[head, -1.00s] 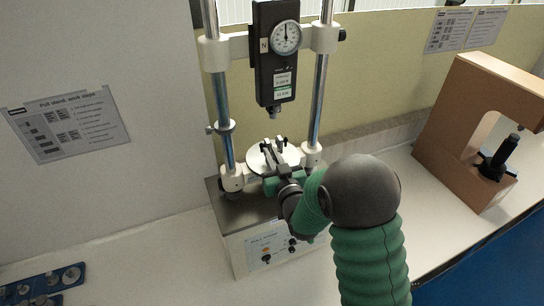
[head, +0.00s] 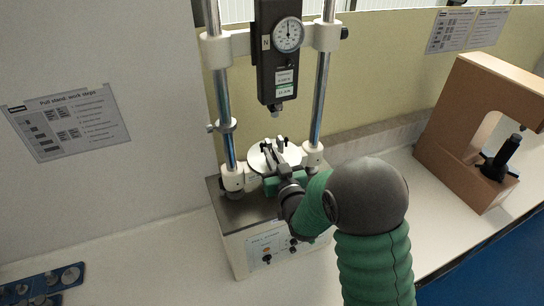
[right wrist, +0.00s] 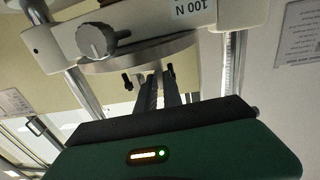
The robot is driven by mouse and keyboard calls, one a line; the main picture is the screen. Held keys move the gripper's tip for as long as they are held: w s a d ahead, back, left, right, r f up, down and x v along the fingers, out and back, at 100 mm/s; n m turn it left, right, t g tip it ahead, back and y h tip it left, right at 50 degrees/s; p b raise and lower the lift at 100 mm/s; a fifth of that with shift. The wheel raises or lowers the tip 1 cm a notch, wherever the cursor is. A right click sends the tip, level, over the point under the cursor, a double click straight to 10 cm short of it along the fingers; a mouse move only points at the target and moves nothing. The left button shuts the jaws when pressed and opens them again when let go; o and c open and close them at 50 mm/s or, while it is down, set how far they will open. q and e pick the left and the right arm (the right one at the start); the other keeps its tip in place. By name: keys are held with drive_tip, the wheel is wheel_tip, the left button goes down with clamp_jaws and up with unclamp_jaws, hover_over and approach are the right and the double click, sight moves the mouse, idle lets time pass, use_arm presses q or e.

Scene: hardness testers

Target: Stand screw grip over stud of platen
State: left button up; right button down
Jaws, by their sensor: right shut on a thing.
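The platen (head: 256,163) is a pale round disc low between the two columns of the test stand. In the right wrist view, the platen (right wrist: 140,54) shows edge-on beyond the fingers. My right gripper (head: 273,152) reaches over the platen and is shut on the screw grip (head: 281,140), a small piece with dark and metal ends. In the right wrist view, dark ends of the screw grip (right wrist: 128,77) show beside the fingertips of my right gripper (right wrist: 158,82). The stud is hidden, and I cannot tell whether the grip touches it. My left gripper is not in view.
A black force gauge (head: 276,60) with a round dial hangs above the platen, between the steel columns (head: 318,100). The stand's base (head: 262,243) has control knobs. A brown C-shaped frame (head: 455,150) stands right. A blue tray (head: 45,285) with round parts lies lower left.

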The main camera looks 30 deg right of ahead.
drive_tip(key=shift+w+d+b, duration=0.1)
drive_tip(key=shift+b, duration=0.4)
idle(0.7)
idle(0.4)
drive_tip(key=c, duration=1.4)
unclamp_jaws()
drive_tip(key=shift+f, duration=0.1)
